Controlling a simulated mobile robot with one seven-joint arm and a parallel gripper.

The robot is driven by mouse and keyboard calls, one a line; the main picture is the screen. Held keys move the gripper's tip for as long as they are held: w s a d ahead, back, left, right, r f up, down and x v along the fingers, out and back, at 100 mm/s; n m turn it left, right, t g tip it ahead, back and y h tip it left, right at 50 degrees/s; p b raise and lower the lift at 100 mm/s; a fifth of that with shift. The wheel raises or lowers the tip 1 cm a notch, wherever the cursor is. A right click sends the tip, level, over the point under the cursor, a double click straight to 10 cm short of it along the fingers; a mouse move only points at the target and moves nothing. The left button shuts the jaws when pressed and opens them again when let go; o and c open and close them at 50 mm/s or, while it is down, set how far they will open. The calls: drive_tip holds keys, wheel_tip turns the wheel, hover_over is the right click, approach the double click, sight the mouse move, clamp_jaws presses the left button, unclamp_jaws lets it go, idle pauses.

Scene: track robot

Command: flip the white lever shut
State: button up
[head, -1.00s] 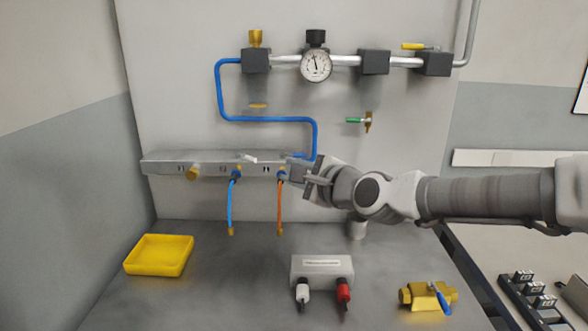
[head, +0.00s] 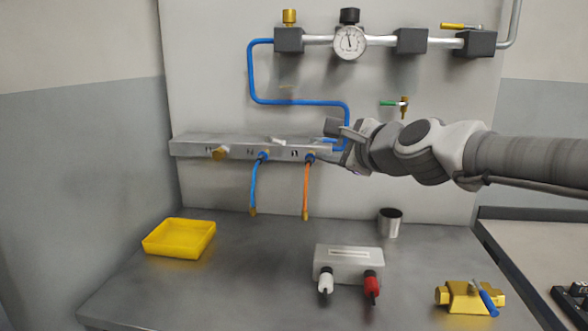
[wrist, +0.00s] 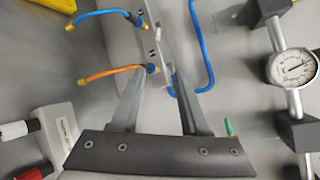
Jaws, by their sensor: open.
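A small white lever (head: 277,140) lies along the top of the grey manifold rail (head: 190,147), above and between the blue hose (head: 255,185) and the orange hose (head: 306,190). No held object shows. I cannot tell whether the fingers touch the rail.
A blue pipe (head: 300,102) runs down behind my gripper. A gauge (head: 350,42) and valves are above. On the bench are a yellow tray (head: 180,238), a grey box (head: 348,262) with white and red plugs, a metal cup (head: 390,222) and a brass valve (head: 470,298).

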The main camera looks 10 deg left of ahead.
drive_tip(key=shift+a+b, duration=0.5)
drive_tip(key=shift+b, duration=0.2)
approach(285, 143)
drive_tip(key=shift+p+x, duration=1.25)
drive_tip(key=shift+x, duration=2.95)
clamp_jaws()
